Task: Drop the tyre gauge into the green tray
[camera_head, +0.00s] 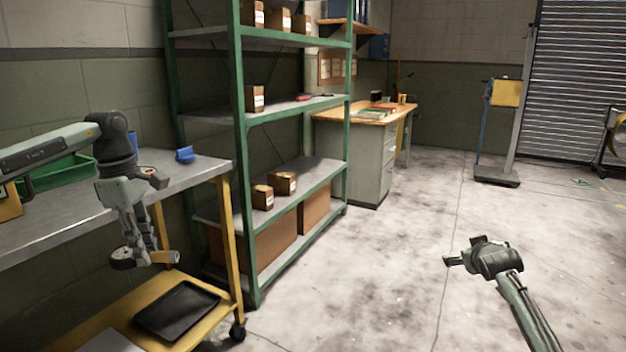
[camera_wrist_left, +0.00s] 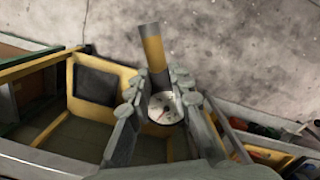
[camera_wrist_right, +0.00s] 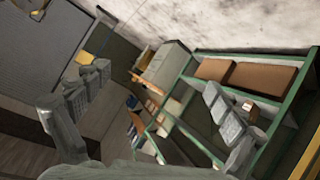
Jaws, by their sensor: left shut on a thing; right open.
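The tyre gauge (camera_head: 166,257) has a yellow barrel and a round dial. My left gripper (camera_head: 142,255) is shut on it and holds it in front of the workbench's edge, lower than the benchtop. In the left wrist view the gauge's white dial (camera_wrist_left: 165,107) sits between the fingers and the barrel points away. The green tray (camera_head: 62,172) lies on the benchtop at the far left, partly hidden behind my left arm. My right gripper (camera_head: 460,256) is open and empty over bare floor, far from the bench; its spread fingers also show in the right wrist view (camera_wrist_right: 155,92).
The grey workbench top (camera_head: 185,168) holds a blue item (camera_head: 185,154) near its right end. A black tray (camera_head: 178,310) rests on the yellow lower shelf. Green shelving (camera_head: 240,130) with boxes stands just right of the bench. The floor in the middle is clear.

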